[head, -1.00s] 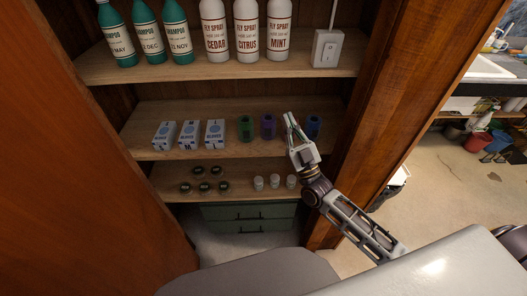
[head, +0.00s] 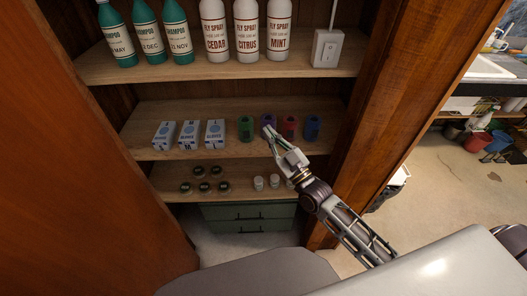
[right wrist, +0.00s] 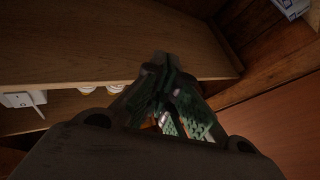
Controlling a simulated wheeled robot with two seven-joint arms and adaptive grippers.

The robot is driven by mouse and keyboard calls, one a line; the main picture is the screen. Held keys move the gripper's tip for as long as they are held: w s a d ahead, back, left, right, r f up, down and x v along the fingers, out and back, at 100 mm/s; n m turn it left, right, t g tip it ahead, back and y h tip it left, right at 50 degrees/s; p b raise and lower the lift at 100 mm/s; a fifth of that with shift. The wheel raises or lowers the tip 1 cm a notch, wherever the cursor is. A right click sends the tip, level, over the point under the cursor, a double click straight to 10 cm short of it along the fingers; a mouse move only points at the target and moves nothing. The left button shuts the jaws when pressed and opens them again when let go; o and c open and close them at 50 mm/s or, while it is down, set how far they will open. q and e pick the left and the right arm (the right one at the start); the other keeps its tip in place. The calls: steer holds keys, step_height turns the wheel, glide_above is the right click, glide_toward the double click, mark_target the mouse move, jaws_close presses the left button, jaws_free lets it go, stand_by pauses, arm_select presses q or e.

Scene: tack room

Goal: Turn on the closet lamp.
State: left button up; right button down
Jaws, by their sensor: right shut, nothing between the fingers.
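A white switch box (head: 326,48) with a rocker on its front and a cord rising from its top stands at the right end of the top shelf. It also shows at the left edge of the right wrist view (right wrist: 18,100). No lamp itself is visible. My right gripper (head: 268,131) is shut and empty, in front of the middle shelf, below and left of the switch box and apart from it. Its closed fingers (right wrist: 165,68) also show in the right wrist view. My left gripper is not in view.
Shampoo bottles (head: 146,32) and fly spray bottles (head: 247,31) fill the top shelf left of the box. The middle shelf holds glove boxes (head: 189,133) and coloured rolls (head: 312,127). Tins (head: 197,171) sit lower. Wooden panels (head: 385,100) flank the closet.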

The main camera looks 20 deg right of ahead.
step_height(320, 180, down, 6)
steer(key=a+g, duration=0.2)
steer(key=g, duration=0.2)
steer(key=shift+s+a+r+h, duration=0.15)
steer(key=shift+s+a+h, duration=0.05)
steer(key=shift+s+h, duration=0.2)
stand_by(0.6)
